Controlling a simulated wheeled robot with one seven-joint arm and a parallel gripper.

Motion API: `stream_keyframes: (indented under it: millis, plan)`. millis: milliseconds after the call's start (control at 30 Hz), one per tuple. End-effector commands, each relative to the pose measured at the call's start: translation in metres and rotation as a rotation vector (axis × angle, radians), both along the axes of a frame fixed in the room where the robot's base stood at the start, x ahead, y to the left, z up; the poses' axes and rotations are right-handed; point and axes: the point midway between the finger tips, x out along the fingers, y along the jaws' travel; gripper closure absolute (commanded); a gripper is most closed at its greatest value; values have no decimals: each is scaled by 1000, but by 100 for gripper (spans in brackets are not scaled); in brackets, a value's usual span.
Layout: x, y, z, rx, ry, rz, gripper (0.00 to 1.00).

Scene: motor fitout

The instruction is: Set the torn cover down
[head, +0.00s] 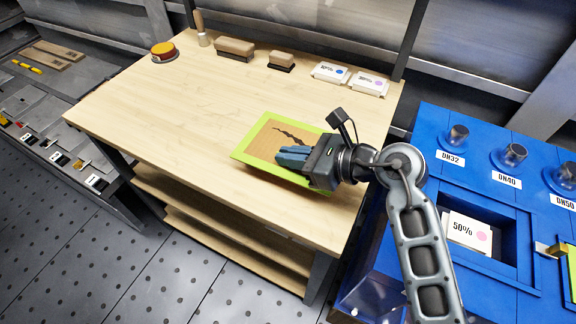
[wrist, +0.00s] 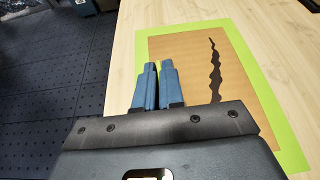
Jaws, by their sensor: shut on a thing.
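The torn cover (head: 264,140) is a flat tan sheet with a bright green border and a jagged dark tear across it. It is over the front right of the wooden table (head: 185,105), flat or nearly so; I cannot tell whether it touches the top all over. My gripper (head: 279,154) comes from the right with blue fingers shut on the cover. In the wrist view the fingertips (wrist: 158,66) are at the cover's left side, and the tear (wrist: 214,70) runs to the right of them. The fingers hide part of the green border.
Along the table's back are a round red-yellow item (head: 164,51), a brush (head: 202,30), two tan-topped blocks (head: 235,47) and two white labelled boxes (head: 330,72). A blue cabinet (head: 450,120) stands at the right. The table's left and middle are clear.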

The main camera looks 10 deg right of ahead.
Motion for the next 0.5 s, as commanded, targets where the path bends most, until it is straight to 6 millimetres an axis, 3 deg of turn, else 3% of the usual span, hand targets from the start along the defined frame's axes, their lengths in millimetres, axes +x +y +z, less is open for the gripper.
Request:
stream_keyframes:
  millis: [500]
  plan:
    - [1, 5, -44, 0, 0, -1, 100]
